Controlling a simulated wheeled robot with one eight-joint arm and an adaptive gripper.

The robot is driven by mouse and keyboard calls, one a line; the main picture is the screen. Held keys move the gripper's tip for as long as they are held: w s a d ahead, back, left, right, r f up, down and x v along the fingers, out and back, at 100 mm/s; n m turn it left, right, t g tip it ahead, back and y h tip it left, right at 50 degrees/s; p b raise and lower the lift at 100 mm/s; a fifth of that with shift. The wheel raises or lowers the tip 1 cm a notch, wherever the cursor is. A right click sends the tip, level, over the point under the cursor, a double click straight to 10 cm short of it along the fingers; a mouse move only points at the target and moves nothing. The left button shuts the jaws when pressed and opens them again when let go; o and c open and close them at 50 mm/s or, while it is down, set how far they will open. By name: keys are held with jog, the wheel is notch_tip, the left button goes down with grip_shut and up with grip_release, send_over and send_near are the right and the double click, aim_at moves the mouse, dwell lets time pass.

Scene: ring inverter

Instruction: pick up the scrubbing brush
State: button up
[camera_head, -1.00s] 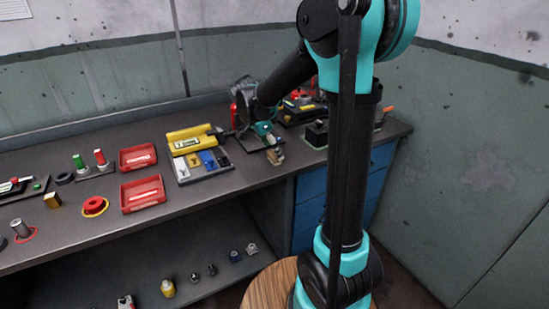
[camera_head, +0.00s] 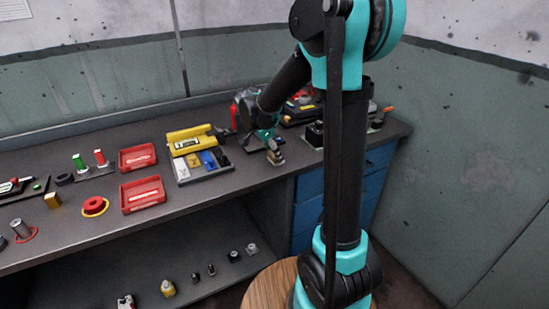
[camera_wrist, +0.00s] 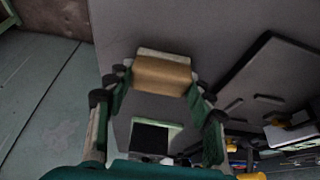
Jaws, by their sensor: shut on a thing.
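The scrubbing brush (camera_head: 277,158) shows as a small tan block with a pale edge, at the front of the bench on its right half. In the wrist view the tan brush (camera_wrist: 162,76) lies between the fingertips. My gripper (camera_wrist: 160,88) is shut on it, one finger at each side. In the head view my gripper (camera_head: 271,147) reaches down to the brush, and my arm partly covers that area. I cannot tell whether the brush touches the bench top.
A grey tray (camera_head: 184,177) with small coloured items lies left of my gripper, near a yellow case (camera_head: 188,138). Red bins (camera_head: 143,194) stand farther left. A dark device (camera_head: 314,135) stands close on the right. The bench front edge is near.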

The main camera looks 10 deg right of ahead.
jog(key=shift+r, duration=0.15)
notch_tip(320, 180, up, 20)
dwell(0.6)
